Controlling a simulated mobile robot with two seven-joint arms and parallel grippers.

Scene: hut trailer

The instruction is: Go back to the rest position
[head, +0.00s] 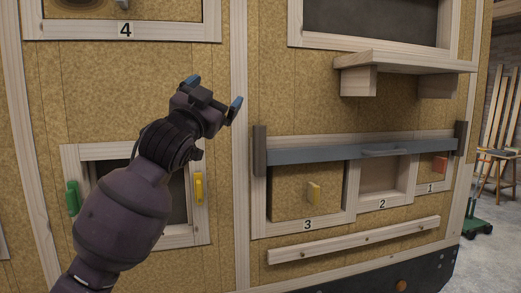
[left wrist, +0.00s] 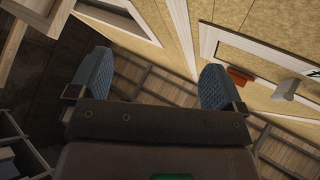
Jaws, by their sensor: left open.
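My left gripper (head: 214,94) is raised in front of the wooden panel wall in the head view. Its blue-padded fingers are spread apart with nothing between them. The left wrist view also shows the open gripper (left wrist: 159,85), with its two blue textured pads wide apart. My left arm covers part of a framed opening (head: 178,237) that has a green handle (head: 73,198) on its left and a yellow handle (head: 199,187) on its right. My right gripper is in neither view.
A wooden shelf (head: 405,63) juts out higher up.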

